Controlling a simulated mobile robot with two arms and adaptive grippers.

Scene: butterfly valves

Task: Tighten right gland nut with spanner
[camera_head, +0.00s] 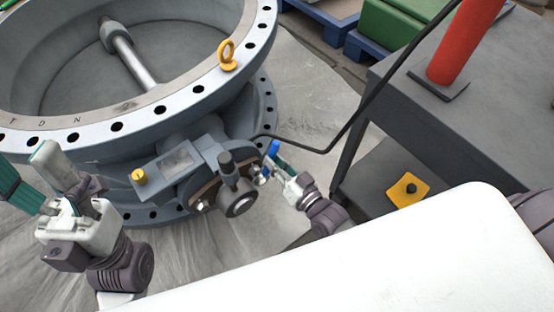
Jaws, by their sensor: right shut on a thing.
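The butterfly valve (190,105) is a large grey flanged ring. At its front is a stem housing with a dark round shaft end (240,205). The left gland nut (200,205) is bare metal and clear of both grippers. The right gland nut area (256,169) is small and partly hidden beside my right gripper. My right gripper (279,170) is shut on the spanner, whose blue part (273,148) shows above the fingers. Whether the spanner's jaw sits around the nut I cannot tell. My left gripper (48,180) is open and empty, left of the valve.
A black cable (325,140) runs from the valve's front up to the top right. A dark bench (490,85) with a red cylinder (465,40) stands at the right. A yellow plate (408,189) lies on its lower shelf. A yellow lifting eye (227,55) stands on the flange.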

